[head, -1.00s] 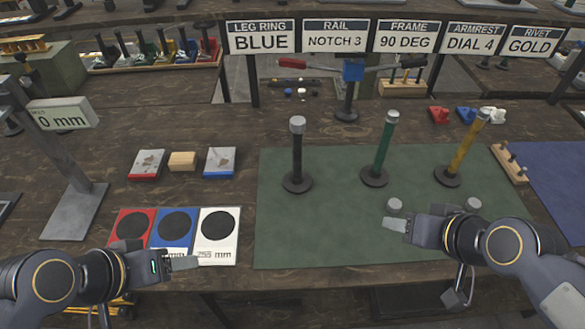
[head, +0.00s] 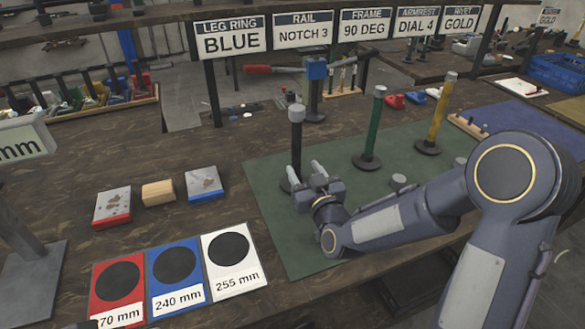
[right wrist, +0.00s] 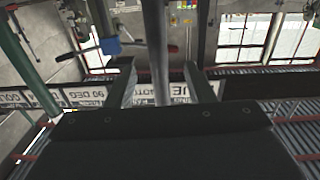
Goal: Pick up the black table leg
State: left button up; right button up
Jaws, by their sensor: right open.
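The black table leg (head: 296,145) stands upright on its round base on the green mat (head: 285,235), with a grey cap on top. My right gripper (head: 303,174) is open at the lower part of the leg, one finger to either side in the picture. In the right wrist view the leg (right wrist: 158,45) shows as a grey post between the two spread fingers (right wrist: 160,85). Whether a finger touches it I cannot tell. The leg's base is partly hidden behind the gripper.
A green leg (head: 373,130) and a yellow leg (head: 439,115) stand to the right on the mat. Red, blue and white pads (head: 212,282) lie at the front left. Two small boxes and a wooden block (head: 158,192) lie behind them. Signs (head: 231,38) hang at the back.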

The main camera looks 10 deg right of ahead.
aim_at(298, 156)
jog(key=w, duration=0.2)
jog(key=w+p, duration=0.1)
jog(key=w, duration=0.1)
jog(key=w+a, duration=0.1)
jog(key=w, duration=0.2)
jog(key=shift+r, duration=0.2)
jog(key=shift+d, duration=0.1)
jog(key=shift+c, duration=0.5)
grip_shut()
